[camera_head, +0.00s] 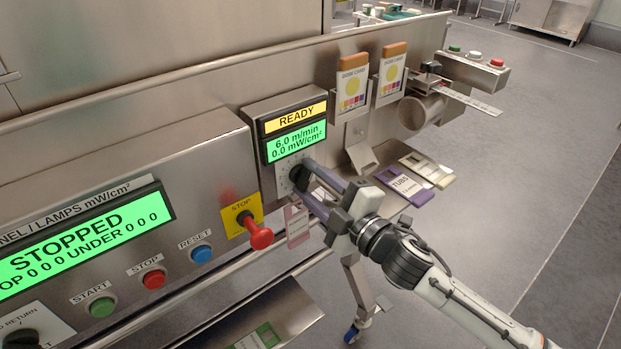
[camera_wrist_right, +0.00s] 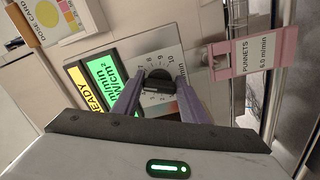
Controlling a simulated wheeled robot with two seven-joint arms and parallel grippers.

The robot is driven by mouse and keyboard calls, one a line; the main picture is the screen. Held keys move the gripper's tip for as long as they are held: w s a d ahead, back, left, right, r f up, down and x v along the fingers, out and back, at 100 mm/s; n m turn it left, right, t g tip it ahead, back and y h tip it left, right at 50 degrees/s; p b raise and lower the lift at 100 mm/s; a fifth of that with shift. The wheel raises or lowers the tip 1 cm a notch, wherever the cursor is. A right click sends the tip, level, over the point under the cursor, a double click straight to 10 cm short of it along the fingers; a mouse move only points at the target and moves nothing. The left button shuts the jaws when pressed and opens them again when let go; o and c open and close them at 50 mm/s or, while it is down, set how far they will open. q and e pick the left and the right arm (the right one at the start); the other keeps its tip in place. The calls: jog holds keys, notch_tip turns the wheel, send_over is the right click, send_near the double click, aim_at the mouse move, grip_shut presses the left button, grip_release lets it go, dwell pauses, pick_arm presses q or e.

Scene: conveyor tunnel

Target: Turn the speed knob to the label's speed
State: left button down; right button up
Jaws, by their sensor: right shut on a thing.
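The black speed knob (camera_wrist_right: 159,78) sits on a pale dial plate (camera_wrist_right: 158,57) with numbers around it. My right gripper (camera_wrist_right: 158,88) is shut on the knob, one purple-grey finger on each side. In the head view the gripper (camera_head: 304,180) reaches the knob below the green display (camera_head: 296,143), and its fingers mostly hide the dial. That display reads 6.0 m/min and 0.0 mW/cm², under a yellow READY strip. A pink label (camera_wrist_right: 266,55) beside the dial reads PUNNETS 5.0 m/min; it also shows in the head view (camera_head: 297,226). My left gripper is out of view.
A red STOP knob (camera_head: 259,236) sticks out left of the dial. START (camera_head: 102,306), STOP (camera_head: 154,279) and RESET (camera_head: 201,253) buttons line the left panel, whose display reads STOPPED. Dose card holders (camera_head: 351,92) are at the right. A purple TUBS card (camera_head: 404,186) lies beyond my gripper.

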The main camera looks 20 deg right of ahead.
dwell(0.3)
jog(key=o, duration=1)
jog(key=shift+o, duration=0.2)
jog(key=b+v, duration=0.1)
jog(key=v, duration=0.9)
jog(key=shift+s, duration=0.15)
